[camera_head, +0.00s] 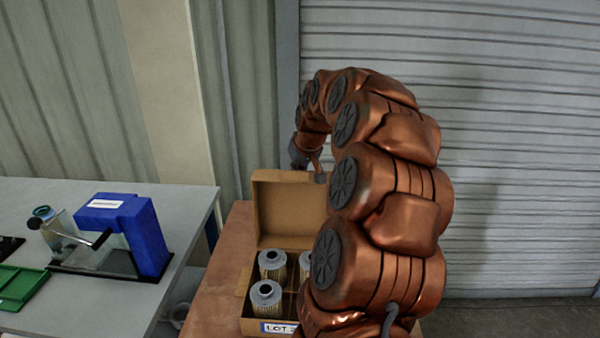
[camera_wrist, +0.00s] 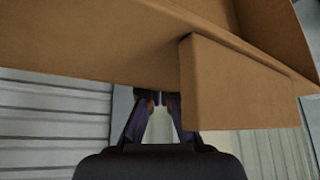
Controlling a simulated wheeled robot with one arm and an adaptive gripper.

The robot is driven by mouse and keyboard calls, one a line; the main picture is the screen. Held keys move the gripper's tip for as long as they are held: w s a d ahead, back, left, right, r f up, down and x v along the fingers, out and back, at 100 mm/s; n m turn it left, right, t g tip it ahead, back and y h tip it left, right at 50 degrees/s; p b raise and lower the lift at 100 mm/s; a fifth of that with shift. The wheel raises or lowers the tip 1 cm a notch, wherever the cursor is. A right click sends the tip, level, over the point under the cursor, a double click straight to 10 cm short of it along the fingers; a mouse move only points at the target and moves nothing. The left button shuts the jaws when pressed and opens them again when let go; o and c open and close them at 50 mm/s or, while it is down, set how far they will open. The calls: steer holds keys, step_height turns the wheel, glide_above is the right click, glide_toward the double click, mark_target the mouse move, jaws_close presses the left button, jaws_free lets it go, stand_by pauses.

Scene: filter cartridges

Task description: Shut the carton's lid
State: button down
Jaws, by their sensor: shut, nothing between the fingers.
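The brown cardboard carton (camera_head: 248,326) stands open on a wooden-coloured surface in the head view. Its lid (camera_head: 284,212) stands raised at the carton's far side. Grey-topped filter cartridges (camera_head: 266,294) stand inside; my arm hides the carton's right part. My gripper (camera_head: 319,177) is at the lid's top edge, partly hidden by my arm. In the wrist view, my gripper (camera_wrist: 151,98) has its fingertips together and empty, just below brown cardboard (camera_wrist: 240,88) that fills the upper part. I cannot tell whether they touch it.
A grey table (camera_head: 100,300) at the left holds a blue device (camera_head: 130,232) with a crank and a green tray (camera_head: 18,285). A corrugated wall and a roller shutter (camera_head: 510,130) stand behind. A gap separates the table from the carton's surface (camera_head: 215,290).

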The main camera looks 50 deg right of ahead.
mark_target(294, 181)
steer(key=shift+a, duration=0.1)
steer(key=shift+s+a+r+b, duration=0.7)
steer(key=shift+s+a+b, duration=0.15)
steer(key=shift+a, duration=0.15)
stand_by(0.3)
steer(key=shift+s+a+r+b, duration=0.2)
steer(key=shift+s+a+b, duration=0.2)
steer(key=shift+s+a, duration=0.15)
steer(key=shift+s+a+r+b, duration=0.2)
steer(key=shift+s+a+b, duration=0.2)
steer(key=shift+a, duration=0.2)
steer(key=shift+a, duration=0.1)
steer(key=shift+s+a+r+b, duration=0.15)
steer(key=shift+s+a+b, duration=0.7)
steer(key=shift+a, duration=0.25)
steer(key=shift+s+a, duration=0.1)
steer(key=shift+s, duration=0.05)
